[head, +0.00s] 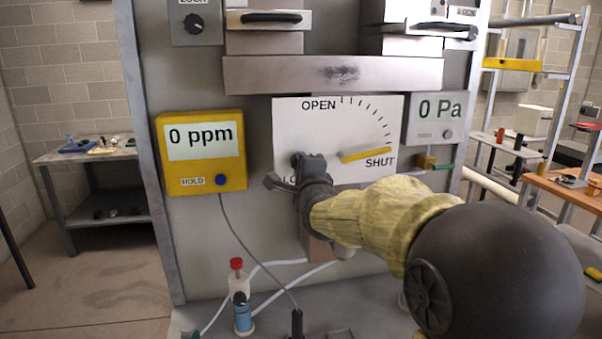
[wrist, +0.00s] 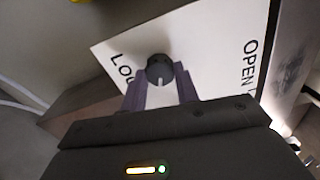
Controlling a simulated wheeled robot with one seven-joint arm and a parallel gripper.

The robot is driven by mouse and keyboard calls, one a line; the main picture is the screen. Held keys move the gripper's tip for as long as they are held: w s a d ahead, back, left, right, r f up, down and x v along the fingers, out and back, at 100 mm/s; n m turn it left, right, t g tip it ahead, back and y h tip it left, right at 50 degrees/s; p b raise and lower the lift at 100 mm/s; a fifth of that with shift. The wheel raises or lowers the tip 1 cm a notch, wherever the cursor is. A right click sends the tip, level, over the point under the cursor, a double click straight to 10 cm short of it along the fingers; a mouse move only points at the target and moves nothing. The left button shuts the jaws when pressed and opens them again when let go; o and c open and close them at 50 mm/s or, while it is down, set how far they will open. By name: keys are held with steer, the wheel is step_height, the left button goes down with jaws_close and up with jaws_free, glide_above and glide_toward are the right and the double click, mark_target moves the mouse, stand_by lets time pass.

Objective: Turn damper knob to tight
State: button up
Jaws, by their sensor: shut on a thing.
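The damper knob (wrist: 160,68) is a small dark round knob with a pale mark, on a white dial plate (wrist: 215,40). In the wrist view it sits between the purple fingers of my gripper (wrist: 160,80), which is shut on it. The lettering beside the knob starts with "LO"; the rest is hidden. In the head view my gripper (head: 297,165) covers the knob at the lower left of the plate (head: 330,125). A yellow pointer (head: 366,154) on the plate lies near the word SHUT, at the low end of the scale from OPEN.
A yellow meter (head: 205,150) reading 0 ppm is left of the plate; a grey gauge (head: 436,120) reading 0 Pa is right. A metal ledge (head: 345,73) juts out above. Bottles (head: 242,312) and hoses are below. A side table (head: 90,158) stands at left.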

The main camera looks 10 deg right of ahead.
steer(key=shift+f, duration=0.1)
stand_by(0.3)
steer(key=o, duration=1)
steer(key=shift+c, duration=0.2)
steer(key=s+p, duration=0.3)
steer(key=s, duration=1.4)
steer(key=shift+s+f, duration=0.2)
steer(key=shift+f, duration=0.1)
steer(key=shift+f, duration=0.1)
